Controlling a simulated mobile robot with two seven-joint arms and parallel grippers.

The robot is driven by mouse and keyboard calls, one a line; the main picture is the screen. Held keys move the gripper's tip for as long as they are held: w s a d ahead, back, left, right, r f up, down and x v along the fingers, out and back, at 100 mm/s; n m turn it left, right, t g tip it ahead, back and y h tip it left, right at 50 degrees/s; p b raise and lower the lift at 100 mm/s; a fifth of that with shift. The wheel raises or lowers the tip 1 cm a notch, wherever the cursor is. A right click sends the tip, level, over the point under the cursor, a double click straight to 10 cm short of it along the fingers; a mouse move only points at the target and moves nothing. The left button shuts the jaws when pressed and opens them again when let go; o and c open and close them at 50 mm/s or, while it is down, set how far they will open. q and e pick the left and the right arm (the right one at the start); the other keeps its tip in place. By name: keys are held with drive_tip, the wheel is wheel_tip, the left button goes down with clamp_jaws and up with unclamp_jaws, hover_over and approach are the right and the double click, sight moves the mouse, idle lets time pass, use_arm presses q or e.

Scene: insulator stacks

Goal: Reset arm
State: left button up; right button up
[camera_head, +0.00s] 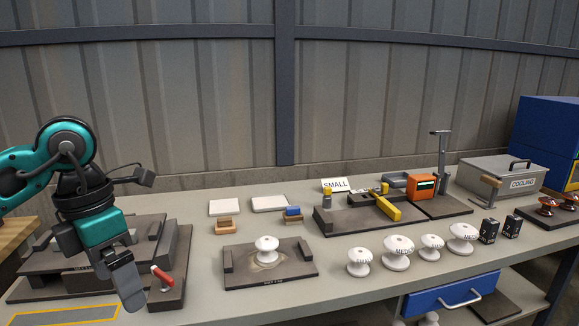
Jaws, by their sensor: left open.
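My left arm, teal and black, comes in from the left. Its left gripper (130,287) points down over the dark fixture (60,283) at the table's left end. The gripper is open, and I see nothing between its fingers. Its fingers are beside a red-handled lever (162,276); I cannot tell whether they touch. A white insulator (267,249) stands upright on a dark plate (240,279) to the right of the gripper, apart from it. My right gripper is not in view.
Several white insulators (397,252) stand along the table's front right. Behind them is a dark station with a yellow handle (388,209) and an orange box (421,186). A grey COOLING box (503,176) stands at the far right. White trays (226,207) lie at the back.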

use_arm(q)
drive_tip(key=s+d+f+m+g+h, duration=0.15)
drive_tip(key=d+h, duration=0.25)
drive_tip(key=d, duration=0.4)
drive_tip(key=s+d+f+n+g+h, duration=0.1)
drive_tip(key=s+d+f+g+h, duration=0.2)
drive_tip(key=d, duration=0.4)
drive_tip(key=w+d+r+n+t+h, duration=0.35)
drive_tip(key=d+n+t+h, duration=0.4)
drive_tip(key=n+h, duration=0.5)
drive_tip(key=w+a+f+n+t+y+p, duration=0.1)
drive_tip(key=a+f+n+t+y, duration=0.5)
drive_tip(key=n, duration=0.4)
drive_tip(key=w+a+f+n+t+y, duration=0.2)
drive_tip(key=a+f+n+t+y, duration=0.1)
drive_tip(key=f+n+t+y, duration=0.5)
drive_tip(key=s+a+f+n+g+y, duration=0.2)
drive_tip(key=s+f+n, duration=0.3)
drive_tip(key=f, duration=0.4)
drive_tip(key=s+a+f+n+g+y, duration=0.2)
drive_tip(key=s+a+f+n+g, duration=0.2)
drive_tip(key=s+a+f+n, duration=0.1)
wheel_tip(320, 180, down, 4)
drive_tip(key=shift+s+r+n+y, duration=0.1)
drive_tip(key=shift+s+n+y, duration=0.35)
drive_tip(key=shift+s, duration=0.8)
